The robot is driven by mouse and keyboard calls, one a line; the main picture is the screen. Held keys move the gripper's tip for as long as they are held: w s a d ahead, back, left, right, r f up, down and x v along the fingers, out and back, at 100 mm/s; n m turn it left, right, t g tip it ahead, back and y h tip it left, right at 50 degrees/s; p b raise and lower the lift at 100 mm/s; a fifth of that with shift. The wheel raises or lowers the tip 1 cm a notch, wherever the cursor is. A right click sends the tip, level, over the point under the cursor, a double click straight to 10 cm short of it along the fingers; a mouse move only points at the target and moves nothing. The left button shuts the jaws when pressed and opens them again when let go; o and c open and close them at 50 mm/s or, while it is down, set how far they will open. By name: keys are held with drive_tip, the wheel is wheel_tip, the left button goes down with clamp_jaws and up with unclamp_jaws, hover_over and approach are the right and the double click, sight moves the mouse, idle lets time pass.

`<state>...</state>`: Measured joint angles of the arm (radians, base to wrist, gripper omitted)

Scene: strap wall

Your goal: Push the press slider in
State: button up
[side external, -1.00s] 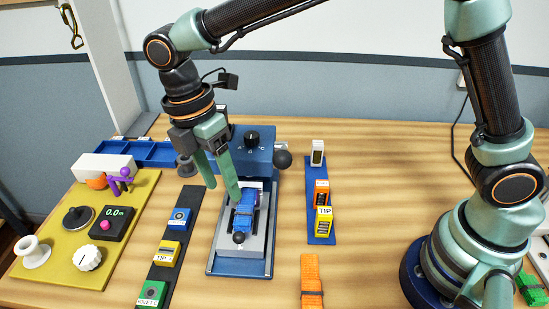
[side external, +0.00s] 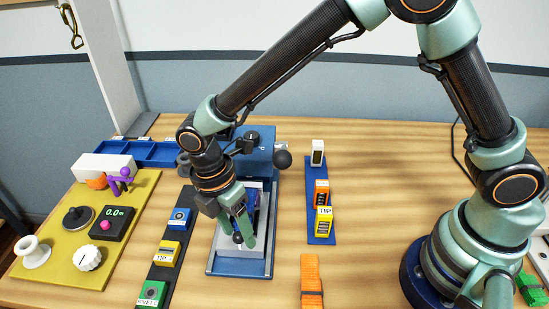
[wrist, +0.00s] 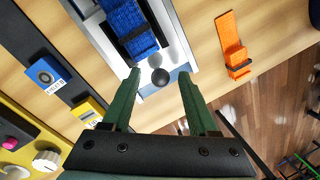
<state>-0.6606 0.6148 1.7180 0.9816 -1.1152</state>
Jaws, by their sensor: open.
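The press (side external: 256,152) is blue, with a knob on its front block and a dark ball at its right side. Its light grey slider (side external: 262,226) lies out in front of the block on a blue base. A blue strap (wrist: 124,18) lies on the slider, and a dark round knob (wrist: 160,76) sits at the slider's front end. My gripper (side external: 244,244) is over the front end of the slider, fingers pointing down. In the wrist view its green fingers (wrist: 159,84) are apart, with the knob between or just beyond their tips. I cannot tell whether they touch it.
A black strip with blue, yellow and green blocks (side external: 168,253) lies left of the press. A blue strip with orange and yellow blocks (side external: 323,220) lies to the right. An orange strap (side external: 311,275) lies at front right. A yellow board (side external: 60,262) holds knobs at far left.

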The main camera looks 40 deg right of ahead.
clamp_jaws()
drive_tip(key=shift+w+r, duration=0.1)
idle(1.2)
